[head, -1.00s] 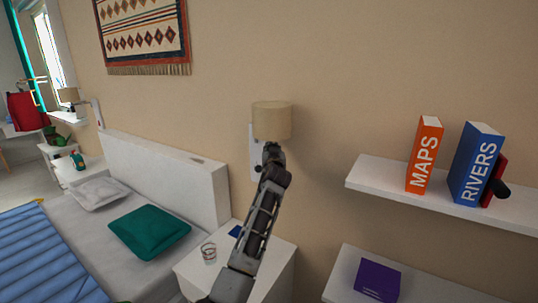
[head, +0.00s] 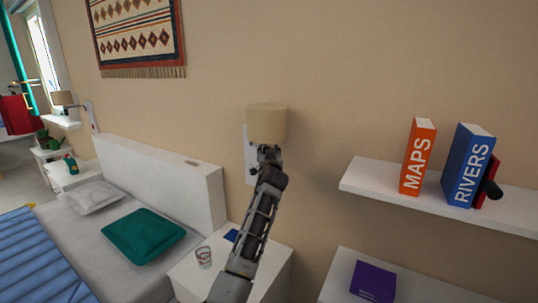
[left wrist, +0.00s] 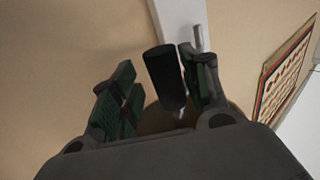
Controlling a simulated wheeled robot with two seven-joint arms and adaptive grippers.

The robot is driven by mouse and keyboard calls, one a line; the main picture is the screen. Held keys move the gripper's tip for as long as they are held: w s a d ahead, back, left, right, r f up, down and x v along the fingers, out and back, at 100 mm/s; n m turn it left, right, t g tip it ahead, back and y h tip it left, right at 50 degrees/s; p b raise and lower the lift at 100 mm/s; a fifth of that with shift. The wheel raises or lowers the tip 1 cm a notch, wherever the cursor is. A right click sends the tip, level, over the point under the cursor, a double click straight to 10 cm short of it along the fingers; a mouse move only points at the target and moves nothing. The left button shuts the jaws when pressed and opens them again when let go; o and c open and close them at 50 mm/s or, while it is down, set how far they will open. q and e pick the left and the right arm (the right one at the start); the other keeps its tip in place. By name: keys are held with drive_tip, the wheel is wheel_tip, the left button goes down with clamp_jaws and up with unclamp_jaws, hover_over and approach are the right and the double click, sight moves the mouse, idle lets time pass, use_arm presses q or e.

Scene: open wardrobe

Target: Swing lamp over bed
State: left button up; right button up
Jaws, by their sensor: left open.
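The wall lamp has a beige drum shade (head: 266,124) and a white wall plate (head: 249,160). It is mounted above the bedside table, to the right of the headboard. My left gripper (head: 268,155) is just below the shade; its arm hides part of the lamp. In the left wrist view the open fingers (left wrist: 160,95) stand on either side of a dark cylindrical lamp part (left wrist: 165,78). The right finger is close to it; I cannot tell whether they touch. The bed (head: 85,238) is at the left, with a white headboard. My right gripper is not in view.
A white bedside table (head: 190,272) holds a glass (head: 204,257) and a blue item. At the right, a wall shelf (head: 365,178) holds an orange book (head: 417,157) and a blue book (head: 468,165). A purple book (head: 373,281) lies on a lower surface.

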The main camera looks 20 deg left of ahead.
use_arm(q)
drive_tip(key=shift+s+a+r, duration=0.1)
drive_tip(key=shift+a, duration=0.05)
drive_tip(key=shift+s, duration=0.2)
drive_tip(key=v, duration=1.1)
drive_tip(key=shift+d, duration=0.3)
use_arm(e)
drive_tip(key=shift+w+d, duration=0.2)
use_arm(q)
drive_tip(key=shift+s, duration=0.15)
